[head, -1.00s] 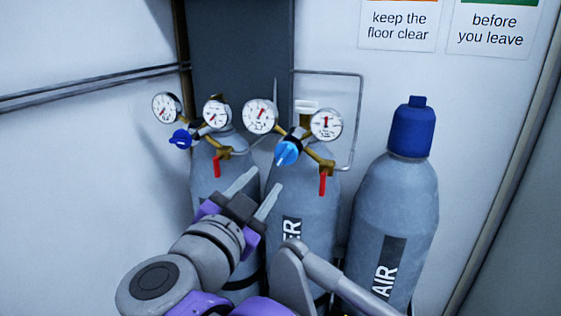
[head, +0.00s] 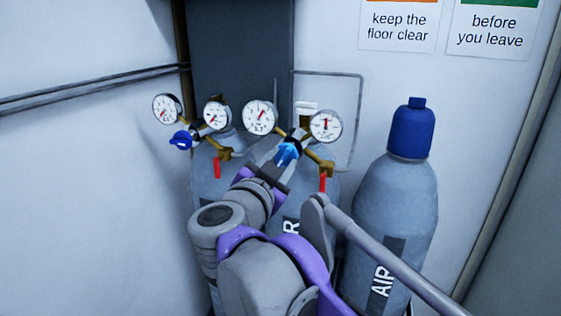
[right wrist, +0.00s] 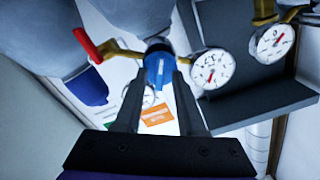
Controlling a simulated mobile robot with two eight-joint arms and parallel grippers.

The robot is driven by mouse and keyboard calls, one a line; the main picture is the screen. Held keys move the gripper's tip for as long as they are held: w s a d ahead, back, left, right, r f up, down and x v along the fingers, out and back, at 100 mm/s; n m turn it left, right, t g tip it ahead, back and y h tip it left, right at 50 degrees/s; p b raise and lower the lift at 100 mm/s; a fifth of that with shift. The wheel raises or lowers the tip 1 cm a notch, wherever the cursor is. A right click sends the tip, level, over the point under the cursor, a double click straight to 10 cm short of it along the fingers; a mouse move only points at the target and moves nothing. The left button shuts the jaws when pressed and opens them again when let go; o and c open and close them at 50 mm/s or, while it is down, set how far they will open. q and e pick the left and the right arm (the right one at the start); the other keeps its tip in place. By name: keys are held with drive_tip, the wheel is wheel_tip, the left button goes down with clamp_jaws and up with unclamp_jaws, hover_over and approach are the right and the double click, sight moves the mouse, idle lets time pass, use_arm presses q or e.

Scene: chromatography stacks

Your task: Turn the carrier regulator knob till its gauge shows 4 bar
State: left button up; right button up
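The carrier regulator's light blue knob (head: 288,153) sits between two white round gauges. The left gauge (head: 260,117) and right gauge (head: 326,125) have red needles; their figures are too small to read. The regulator is on the middle grey cylinder, whose label (head: 291,226) is mostly hidden by my right arm. My right gripper (head: 283,160) is at the knob. In the right wrist view the blue knob (right wrist: 159,68) is between the tips of my right gripper (right wrist: 160,75), which stand apart on its two sides; I cannot tell whether they touch it. My left gripper is not in view.
A second regulator with a dark blue knob (head: 181,139) stands close at left. Red levers (head: 217,167) hang from brass fittings. A blue-capped AIR cylinder (head: 390,215) stands at right. A pipe (head: 362,110) runs on the wall behind.

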clamp_jaws()
drive_tip(key=shift+r+m+p, duration=0.1)
drive_tip(key=shift+m+p, duration=0.2)
drive_tip(key=shift+p, duration=0.1)
drive_tip(key=shift+m+p, duration=0.3)
drive_tip(key=shift+m, duration=0.3)
drive_tip(key=shift+o, duration=0.9)
unclamp_jaws()
